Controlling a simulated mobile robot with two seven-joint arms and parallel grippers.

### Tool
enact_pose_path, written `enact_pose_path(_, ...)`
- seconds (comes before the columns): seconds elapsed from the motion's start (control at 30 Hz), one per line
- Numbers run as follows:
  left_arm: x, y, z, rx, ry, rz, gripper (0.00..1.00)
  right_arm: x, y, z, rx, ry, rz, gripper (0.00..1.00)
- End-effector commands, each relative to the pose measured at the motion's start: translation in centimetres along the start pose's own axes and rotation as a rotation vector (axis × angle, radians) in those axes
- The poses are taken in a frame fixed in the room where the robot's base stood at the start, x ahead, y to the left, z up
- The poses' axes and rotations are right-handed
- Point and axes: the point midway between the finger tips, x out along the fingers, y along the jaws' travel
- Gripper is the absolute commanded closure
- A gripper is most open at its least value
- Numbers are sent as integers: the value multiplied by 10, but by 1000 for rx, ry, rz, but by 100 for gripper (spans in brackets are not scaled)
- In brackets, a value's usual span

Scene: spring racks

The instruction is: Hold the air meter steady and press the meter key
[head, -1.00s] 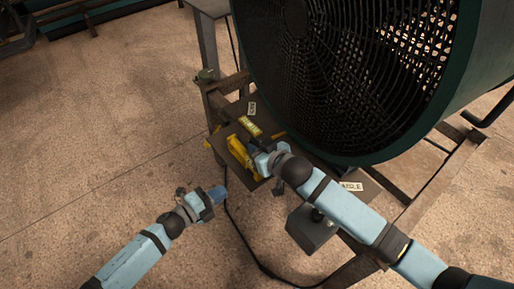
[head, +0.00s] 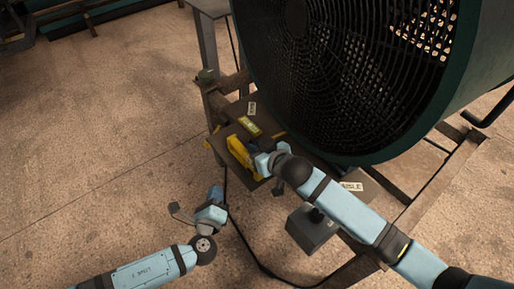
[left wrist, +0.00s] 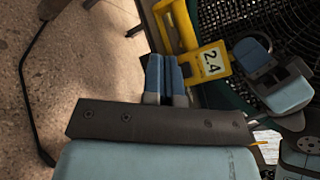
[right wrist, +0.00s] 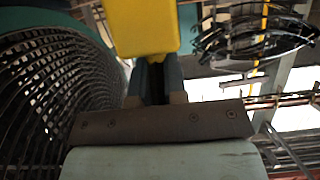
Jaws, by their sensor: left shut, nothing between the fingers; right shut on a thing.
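The yellow air meter (head: 239,154) is at the near edge of the brown shelf below the big fan. My right gripper (head: 259,161) is shut on it; in the right wrist view its yellow body (right wrist: 140,28) rises above the fingers (right wrist: 156,80). My left gripper (head: 216,193) is shut and empty, below and left of the meter. Its fingertips (left wrist: 163,62) appear just short of the meter, apparently apart from it. I cannot make out the key.
The large dark green fan (head: 350,75) with its wire grille stands behind the shelf (head: 240,108). A grey box (head: 312,228) is lower right. A black cable (head: 246,247) runs down; the floor at left is clear.

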Motion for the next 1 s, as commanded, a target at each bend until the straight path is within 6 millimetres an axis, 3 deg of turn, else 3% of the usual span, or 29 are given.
enact_pose_path(0.6, 52, -38, -38, -2, 1, 0, 100, 0, 0, 0, 0, 1, 0, 100)
enact_pose_path(1.0, 58, -43, -43, -1, 2, 0, 100, 0, 0, 0, 0, 0, 0, 100)
